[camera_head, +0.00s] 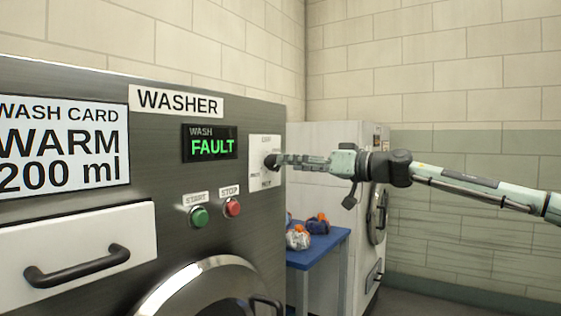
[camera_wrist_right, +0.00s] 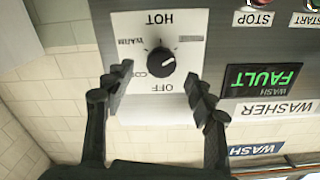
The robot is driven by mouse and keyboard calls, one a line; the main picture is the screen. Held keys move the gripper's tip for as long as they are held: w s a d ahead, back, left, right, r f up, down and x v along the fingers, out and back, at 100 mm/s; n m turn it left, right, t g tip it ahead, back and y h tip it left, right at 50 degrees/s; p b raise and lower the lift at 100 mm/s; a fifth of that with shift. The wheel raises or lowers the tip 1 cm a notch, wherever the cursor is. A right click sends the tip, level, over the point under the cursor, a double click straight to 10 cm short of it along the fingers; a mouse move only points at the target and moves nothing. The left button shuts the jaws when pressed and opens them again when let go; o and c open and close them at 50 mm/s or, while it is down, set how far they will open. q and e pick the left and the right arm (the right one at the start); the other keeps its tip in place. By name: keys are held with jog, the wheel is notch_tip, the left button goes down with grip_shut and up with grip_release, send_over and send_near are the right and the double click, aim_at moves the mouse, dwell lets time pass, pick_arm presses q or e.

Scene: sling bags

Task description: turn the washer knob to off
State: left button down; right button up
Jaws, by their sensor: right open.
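The washer knob (camera_wrist_right: 161,61) is a round black dial on a white plate (camera_wrist_right: 125,25) with HOT, WARM, COLD and OFF labels, upside down in the wrist view. A small pale mark shows on the knob, but I cannot tell which label it points to. In the head view the knob (camera_head: 270,161) is at the tip of my right gripper (camera_head: 279,160). In the wrist view my right gripper (camera_wrist_right: 158,80) is open, with one finger on each side of the knob and gaps between. The washer display (camera_head: 210,145) reads FAULT. My left gripper is not in view.
Green start (camera_head: 198,217) and red stop (camera_head: 233,208) buttons sit below the display. A drawer with a black handle (camera_head: 77,266) and a round door (camera_head: 205,290) are lower. A blue table (camera_head: 325,250) with wrapped items and another machine (camera_head: 325,148) stand to the right.

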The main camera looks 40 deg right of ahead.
aim_at(274, 162)
jog(key=shift+x, duration=2.15)
jog(key=shift+a, duration=0.1)
jog(key=shift+c, duration=0.4)
jog(key=c, duration=1.1)
